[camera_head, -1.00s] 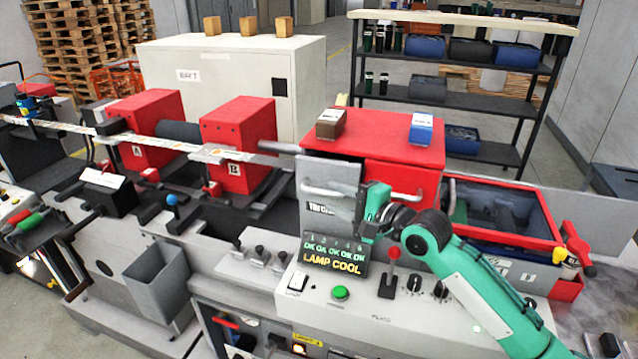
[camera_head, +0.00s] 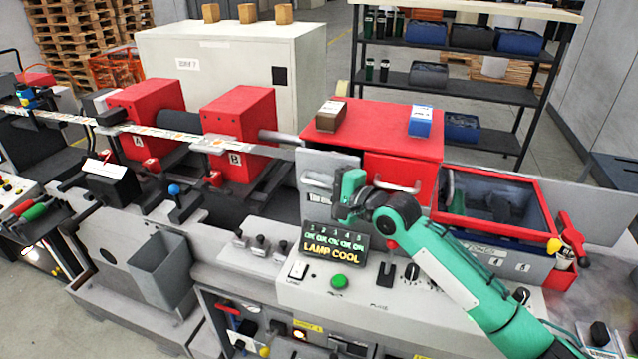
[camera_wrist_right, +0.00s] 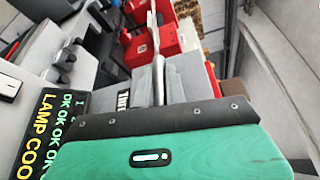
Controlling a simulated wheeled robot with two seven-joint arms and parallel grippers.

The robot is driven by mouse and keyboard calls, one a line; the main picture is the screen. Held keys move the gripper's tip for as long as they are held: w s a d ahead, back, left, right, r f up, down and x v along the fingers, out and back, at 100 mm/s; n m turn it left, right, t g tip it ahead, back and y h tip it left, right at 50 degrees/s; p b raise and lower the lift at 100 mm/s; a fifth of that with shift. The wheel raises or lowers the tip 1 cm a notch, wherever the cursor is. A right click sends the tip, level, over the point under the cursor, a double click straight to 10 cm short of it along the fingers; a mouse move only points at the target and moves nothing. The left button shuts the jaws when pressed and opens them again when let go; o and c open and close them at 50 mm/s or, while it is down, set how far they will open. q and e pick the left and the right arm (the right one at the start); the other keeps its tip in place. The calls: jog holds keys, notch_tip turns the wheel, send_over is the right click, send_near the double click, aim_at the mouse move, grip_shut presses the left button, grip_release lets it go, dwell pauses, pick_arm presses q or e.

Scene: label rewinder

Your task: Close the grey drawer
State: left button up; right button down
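The grey drawer (camera_head: 334,167) is the left front under the red cabinet top. My right gripper (camera_head: 347,203) is at the right end of this handle. The fingertips are partly hidden by the gripper body. My left gripper is not in view.
A red drawer front (camera_head: 402,172) with its own handle is right of the grey one. A brown box (camera_head: 330,116) and a blue box (camera_head: 421,121) stand on the cabinet top. Below lies a control panel with a green button (camera_head: 339,282) and lamp display (camera_head: 336,243).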

jog(key=shift+w+d+f, duration=0.1)
jog(key=shift+w+f, duration=0.05)
jog(key=shift+w, duration=0.05)
jog(key=w+b, duration=0.1)
jog(key=w+d+b, duration=0.1)
jog(key=w, duration=0.1)
jog(key=shift+w+d, duration=0.1)
jog(key=shift+w, duration=0.1)
jog(key=shift+r, duration=0.2)
jog(key=c, duration=1.7)
grip_release()
jog(key=shift+o, duration=1.2)
jog(key=shift+w+f, duration=0.1)
jog(key=shift+w, duration=0.05)
